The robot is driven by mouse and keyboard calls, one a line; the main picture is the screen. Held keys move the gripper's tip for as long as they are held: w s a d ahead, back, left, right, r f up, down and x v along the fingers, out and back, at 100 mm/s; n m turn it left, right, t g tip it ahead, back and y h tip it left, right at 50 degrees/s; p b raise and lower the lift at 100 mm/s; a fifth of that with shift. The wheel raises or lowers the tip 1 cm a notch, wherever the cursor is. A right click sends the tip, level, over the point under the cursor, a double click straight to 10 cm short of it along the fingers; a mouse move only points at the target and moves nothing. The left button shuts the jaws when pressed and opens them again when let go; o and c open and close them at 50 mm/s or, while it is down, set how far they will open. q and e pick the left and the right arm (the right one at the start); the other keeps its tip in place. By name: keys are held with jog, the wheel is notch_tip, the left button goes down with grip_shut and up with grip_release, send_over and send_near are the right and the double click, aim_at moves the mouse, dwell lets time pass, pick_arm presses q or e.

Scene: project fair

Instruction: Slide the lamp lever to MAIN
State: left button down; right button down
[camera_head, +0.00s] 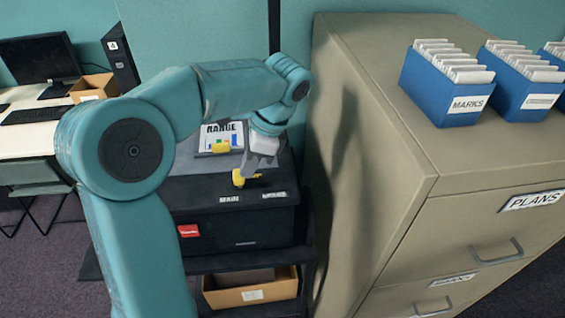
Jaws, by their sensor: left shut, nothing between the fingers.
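A dark box-shaped machine (245,225) stands on a black stand, with a small yellow lever (239,179) on its top front edge. Two small white labels sit on the front below the lever, one nearly under it and one to its right; their text is too small to read surely. My left arm reaches in from the left and over the machine. My left gripper (254,168) is shut and empty, its grey fingers pointing down just right of the yellow lever. I cannot tell whether they touch it. My right gripper is out of view.
A RANGE card (221,137) with yellow and blue pieces lies behind the lever. A tall beige filing cabinet (410,150) stands close on the right, with blue file boxes (448,88) on top. A cardboard box (250,290) sits on the shelf below. A desk with a monitor (40,58) is at left.

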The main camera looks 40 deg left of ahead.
pick_arm(q)
jog(key=shift+s+a, duration=0.15)
jog(key=shift+s, duration=0.05)
jog(key=shift+w+f, duration=0.1)
jog(key=shift+w, duration=0.1)
jog(key=shift+s, duration=0.15)
